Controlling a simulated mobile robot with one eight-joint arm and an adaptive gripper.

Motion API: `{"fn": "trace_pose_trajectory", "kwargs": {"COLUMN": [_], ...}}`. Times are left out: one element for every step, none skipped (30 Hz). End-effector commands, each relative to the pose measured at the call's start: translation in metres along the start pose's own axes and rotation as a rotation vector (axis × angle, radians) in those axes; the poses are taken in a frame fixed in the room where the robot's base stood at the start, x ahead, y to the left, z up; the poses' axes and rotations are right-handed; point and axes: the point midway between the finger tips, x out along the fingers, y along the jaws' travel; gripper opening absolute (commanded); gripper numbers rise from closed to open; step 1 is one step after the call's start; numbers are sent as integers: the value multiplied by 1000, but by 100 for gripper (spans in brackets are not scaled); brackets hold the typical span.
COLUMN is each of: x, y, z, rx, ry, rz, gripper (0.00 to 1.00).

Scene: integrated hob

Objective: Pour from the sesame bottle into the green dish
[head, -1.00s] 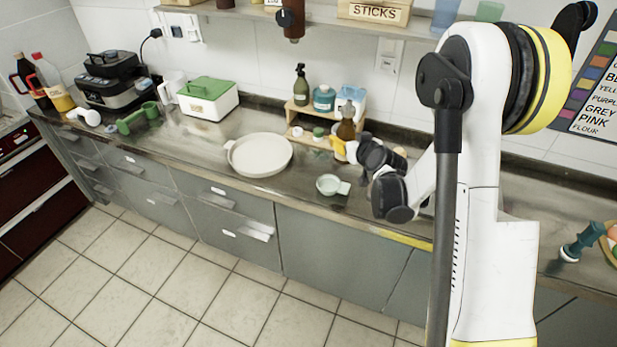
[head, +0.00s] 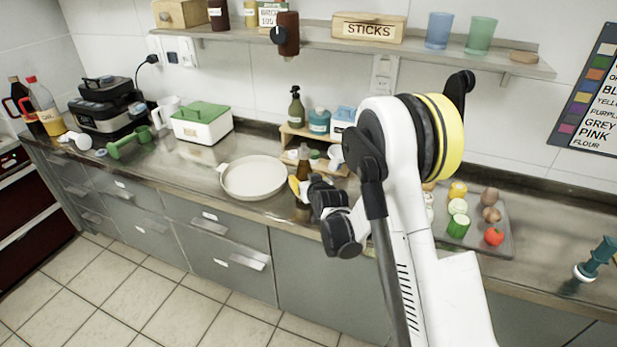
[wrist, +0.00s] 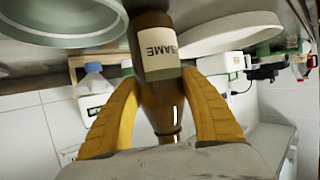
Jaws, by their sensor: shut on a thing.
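The brown sesame bottle (wrist: 158,95), its pale label partly legible, stands between the two yellow fingers of my gripper (wrist: 160,78) in the wrist view. The fingers are shut on it. That view looks upside down, with the counter at the top. In the head view my gripper (head: 297,186) is above the counter, right of the white pan, with the bottle (head: 303,166) partly hidden. The green dish (wrist: 62,38) is close to the bottle, at the upper left of the wrist view, and cut by the frame. In the head view I cannot make it out; my arm covers that area.
The white pan (head: 254,178) lies left of my gripper. A tray (head: 495,247) of vegetables lies to the right.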

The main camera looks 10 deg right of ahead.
Motion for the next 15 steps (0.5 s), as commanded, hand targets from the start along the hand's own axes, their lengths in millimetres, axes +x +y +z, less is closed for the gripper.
{"fn": "trace_pose_trajectory", "kwargs": {"x": [1,1,0,0,0,0,0,0,0,0,0,1,1,2,1], "y": [0,0,0,0,0,0,0,0,0,0,0,0,0,0,0], "z": [1,2,1,1,1,1,1,1,1,1,2,3,4,4,4], "rx": [0,0,0,0,0,0,0,0,0,0,0,0,0,0,0], "ry": [1,1,1,1,1,1,1,1,1,1,1,1,1,0,0], "rz": [0,0,0,0,0,0,0,0,0,0,0,0,0,0,0], "gripper": [10,10,10,10,10,10,10,10,10,10,10,10,10,54,66]}}
